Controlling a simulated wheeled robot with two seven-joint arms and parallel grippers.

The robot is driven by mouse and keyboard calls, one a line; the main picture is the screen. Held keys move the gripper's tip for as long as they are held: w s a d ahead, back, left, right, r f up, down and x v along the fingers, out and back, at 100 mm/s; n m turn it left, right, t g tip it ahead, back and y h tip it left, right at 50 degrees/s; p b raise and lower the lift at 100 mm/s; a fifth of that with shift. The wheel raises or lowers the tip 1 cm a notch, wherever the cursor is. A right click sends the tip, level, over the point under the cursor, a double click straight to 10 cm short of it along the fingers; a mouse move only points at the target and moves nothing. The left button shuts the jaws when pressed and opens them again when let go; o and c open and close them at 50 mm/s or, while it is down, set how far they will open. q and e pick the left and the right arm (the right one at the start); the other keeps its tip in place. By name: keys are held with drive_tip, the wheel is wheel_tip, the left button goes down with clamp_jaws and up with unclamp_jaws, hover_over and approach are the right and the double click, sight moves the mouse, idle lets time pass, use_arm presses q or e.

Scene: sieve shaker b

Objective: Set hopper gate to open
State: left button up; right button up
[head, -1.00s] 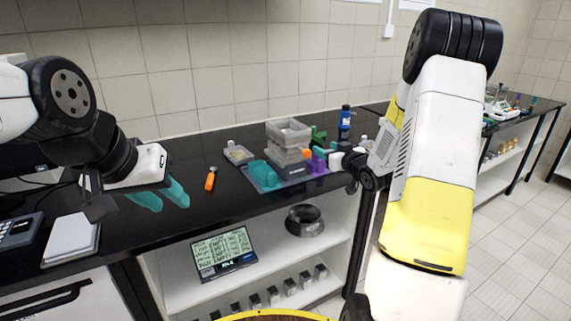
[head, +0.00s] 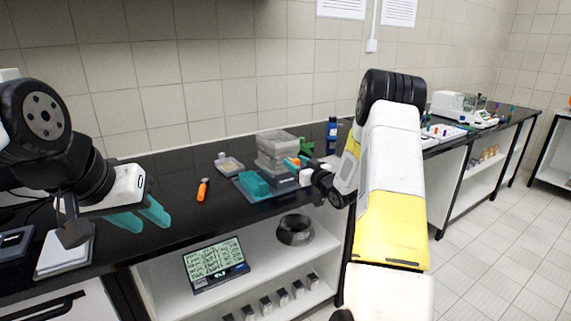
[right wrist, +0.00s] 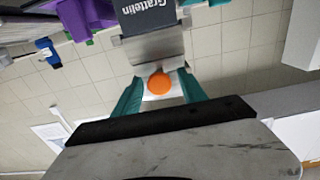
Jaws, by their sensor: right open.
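The sieve shaker (head: 277,148), a grey stacked device, stands on a tray on the black bench in the head view. In the right wrist view, a grey part with the "Grattelin" label (right wrist: 150,12) carries a metal bracket and a round orange knob (right wrist: 160,84) on a white piece. I cannot tell the gate's position. My right gripper (right wrist: 161,94) is open, its teal fingers on either side of the orange knob. Contact cannot be told. In the head view its wrist partly hides the shaker's right side. My left gripper (head: 140,216) is open and empty over the bench's left part.
A blue bottle (head: 332,130) and a green object (head: 305,146) stand behind my right wrist. A screen (head: 215,264) and a black ring (head: 295,230) sit on the shelf below.

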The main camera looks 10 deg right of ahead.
clamp_jaws()
idle(1.4)
